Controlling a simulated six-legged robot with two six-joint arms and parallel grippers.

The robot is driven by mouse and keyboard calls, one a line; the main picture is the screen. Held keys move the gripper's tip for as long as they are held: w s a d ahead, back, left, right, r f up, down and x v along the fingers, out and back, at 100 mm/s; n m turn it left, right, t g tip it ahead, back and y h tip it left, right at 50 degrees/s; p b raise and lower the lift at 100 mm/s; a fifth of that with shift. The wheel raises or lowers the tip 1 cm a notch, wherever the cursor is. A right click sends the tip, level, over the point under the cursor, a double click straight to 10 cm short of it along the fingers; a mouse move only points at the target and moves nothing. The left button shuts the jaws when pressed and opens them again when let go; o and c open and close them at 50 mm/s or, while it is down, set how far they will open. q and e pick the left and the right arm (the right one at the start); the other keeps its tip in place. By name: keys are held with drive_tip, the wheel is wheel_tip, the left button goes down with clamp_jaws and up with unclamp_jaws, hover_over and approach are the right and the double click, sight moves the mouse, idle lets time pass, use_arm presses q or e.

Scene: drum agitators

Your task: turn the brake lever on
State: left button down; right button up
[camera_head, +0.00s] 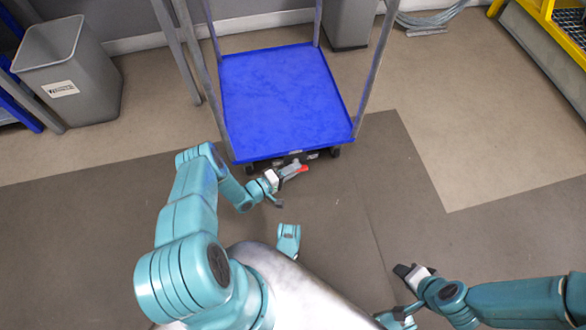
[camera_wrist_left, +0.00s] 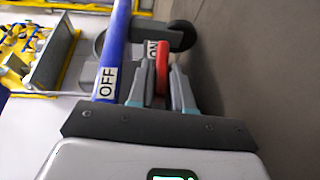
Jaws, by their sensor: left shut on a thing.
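The red brake lever (camera_head: 303,168) sticks out under the near edge of the blue cart (camera_head: 285,100), close to the floor. In the left wrist view the red lever (camera_wrist_left: 161,70) stands between the two grey fingers of my left gripper (camera_wrist_left: 160,88), which is shut on it. The head view shows my left gripper (camera_head: 290,173) at the cart's near edge. My right gripper (camera_head: 412,271) hangs low at the right, away from the cart; its opening is unclear.
A grey bin (camera_head: 75,75) stands at the left and another bin (camera_head: 349,22) behind the cart. Yellow-railed equipment (camera_head: 560,35) stands at the far right. A dark cart wheel (camera_wrist_left: 182,36) is beyond the lever. The floor right of the cart is clear.

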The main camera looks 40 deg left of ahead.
use_arm(q)
drive_tip(key=shift+w+a+t, duration=0.1)
drive_tip(key=shift+t, duration=0.4)
idle(0.3)
drive_tip(key=c, duration=1.1)
unclamp_jaws()
drive_tip(key=shift+f, duration=0.1)
drive_tip(key=v, duration=0.5)
drive_tip(key=p+v, duration=0.1)
drive_tip(key=v, duration=0.5)
drive_tip(key=p+v, duration=0.1)
drive_tip(key=v, duration=0.4)
drive_tip(key=shift+a+f, duration=0.15)
drive_tip(key=shift+f, duration=0.1)
use_arm(e)
drive_tip(key=shift+s+a+r+g, duration=0.15)
drive_tip(key=shift+s+r+g, duration=0.15)
drive_tip(key=shift+s+r, duration=0.6)
drive_tip(key=shift+w+r, duration=0.1)
drive_tip(key=shift+w, duration=0.05)
